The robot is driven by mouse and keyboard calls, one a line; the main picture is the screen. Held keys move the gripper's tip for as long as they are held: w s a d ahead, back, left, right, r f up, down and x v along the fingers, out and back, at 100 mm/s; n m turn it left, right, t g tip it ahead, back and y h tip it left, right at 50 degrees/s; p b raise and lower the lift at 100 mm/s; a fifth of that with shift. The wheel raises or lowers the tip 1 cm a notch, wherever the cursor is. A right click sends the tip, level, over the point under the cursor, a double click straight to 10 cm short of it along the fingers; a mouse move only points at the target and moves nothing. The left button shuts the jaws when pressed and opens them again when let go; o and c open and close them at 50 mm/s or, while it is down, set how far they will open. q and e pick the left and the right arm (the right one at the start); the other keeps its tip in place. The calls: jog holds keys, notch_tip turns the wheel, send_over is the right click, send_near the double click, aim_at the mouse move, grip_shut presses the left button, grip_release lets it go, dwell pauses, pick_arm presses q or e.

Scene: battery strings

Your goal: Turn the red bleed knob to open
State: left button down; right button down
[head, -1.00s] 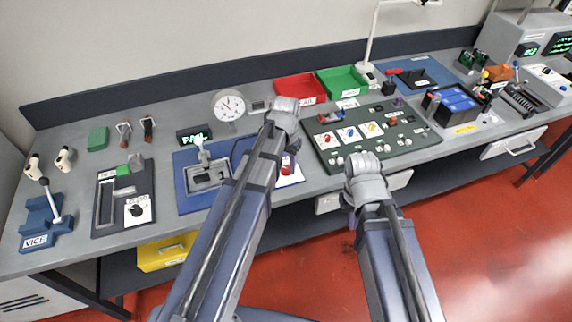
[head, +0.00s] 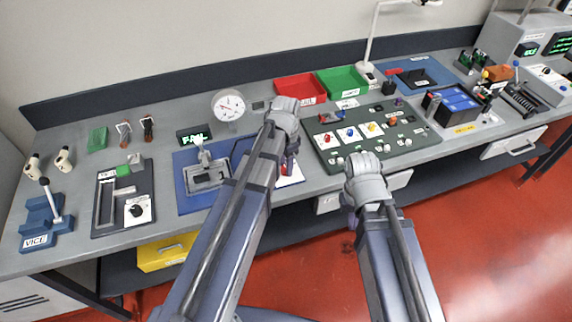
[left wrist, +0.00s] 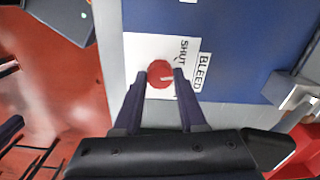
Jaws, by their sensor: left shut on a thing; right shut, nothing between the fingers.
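The red bleed knob (left wrist: 159,74) is round, with a pale pointer line aimed right in the left wrist view, toward the word SHUT. It sits on a white plate (left wrist: 140,48), with a BLEED label (left wrist: 201,72) beside it. My left gripper (left wrist: 160,80) is shut on the knob, one finger on each side. In the head view my left gripper (head: 290,160) is over the white plate, and its hand and arm hide most of the knob. My right gripper (head: 351,218) is shut and empty in front of the bench edge, partly hidden by its own wrist.
The blue panel with a lever gate (head: 206,178) is left of my left arm. A dial gauge (head: 229,105) and a lit display (head: 194,137) stand behind it. A dark green switch panel (head: 405,150) lies to the right. Red (head: 298,88) and green (head: 342,80) trays are at the back.

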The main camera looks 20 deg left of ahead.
pick_arm(q)
jog(key=m, duration=0.5)
jog(key=shift+m, duration=0.3)
jog(key=m, duration=0.4)
jog(key=shift+m, duration=0.7)
jog(key=shift+c, duration=2.3)
grip_release()
jog(key=shift+r, duration=0.1)
notch_tip(320, 180, up, 8)
jog(key=p, duration=0.8)
